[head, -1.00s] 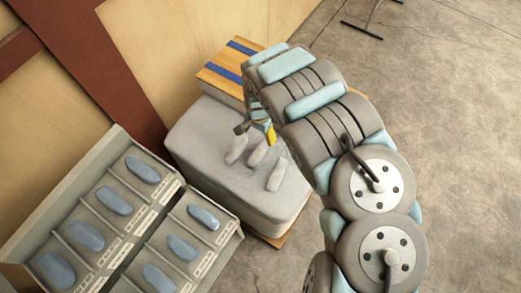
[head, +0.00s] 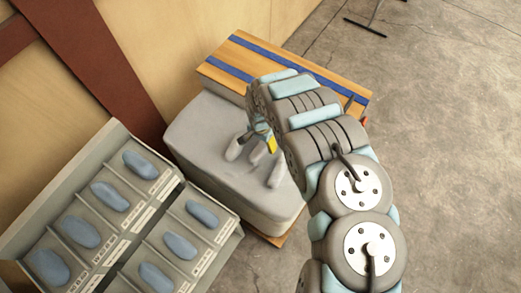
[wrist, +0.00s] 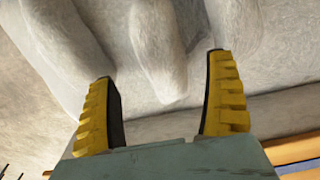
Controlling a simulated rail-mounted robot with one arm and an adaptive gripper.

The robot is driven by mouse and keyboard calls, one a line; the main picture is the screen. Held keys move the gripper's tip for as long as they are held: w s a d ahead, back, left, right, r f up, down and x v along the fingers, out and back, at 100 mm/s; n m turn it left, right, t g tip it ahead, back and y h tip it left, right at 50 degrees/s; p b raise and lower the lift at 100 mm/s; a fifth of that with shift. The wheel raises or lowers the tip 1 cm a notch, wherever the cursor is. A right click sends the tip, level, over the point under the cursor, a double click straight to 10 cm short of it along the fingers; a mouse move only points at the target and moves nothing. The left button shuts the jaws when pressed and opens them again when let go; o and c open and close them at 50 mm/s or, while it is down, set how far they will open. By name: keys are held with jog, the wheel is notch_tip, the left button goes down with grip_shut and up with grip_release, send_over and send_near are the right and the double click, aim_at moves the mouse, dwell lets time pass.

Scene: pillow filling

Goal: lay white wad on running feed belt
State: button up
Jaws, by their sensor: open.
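Three pale white-grey wads lie side by side on a grey padded block: a left one (head: 235,149), a middle one (head: 258,154) and a right one (head: 277,172). My gripper (head: 262,143) is over them, fingers pointing down, partly hidden by my arm. In the wrist view my gripper (wrist: 160,68) is open, its yellow ridged fingers apart. The rounded end of the middle wad (wrist: 158,55) shows between the fingertips; I cannot tell whether they touch it. A wooden surface with blue stripes (head: 290,68), possibly the feed belt, lies behind the block; its motion cannot be told.
The grey padded block (head: 200,135) has bare room left of the wads. A grey compartment rack (head: 105,240) with several blue oval pieces stands at the lower left, close to the block. A wooden wall is behind; open concrete floor (head: 440,130) is at right.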

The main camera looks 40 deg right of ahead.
aim_at(260, 153)
jog(key=shift+w+d+f+b, duration=0.1)
jog(key=shift+f+b, duration=0.1)
jog(key=shift+f, duration=1.7)
jog(key=shift+w+f+b, duration=0.1)
jog(key=shift+f+b, duration=0.1)
jog(key=shift+f, duration=1.65)
jog(key=shift+c, duration=0.2)
jog(key=c, duration=1.3)
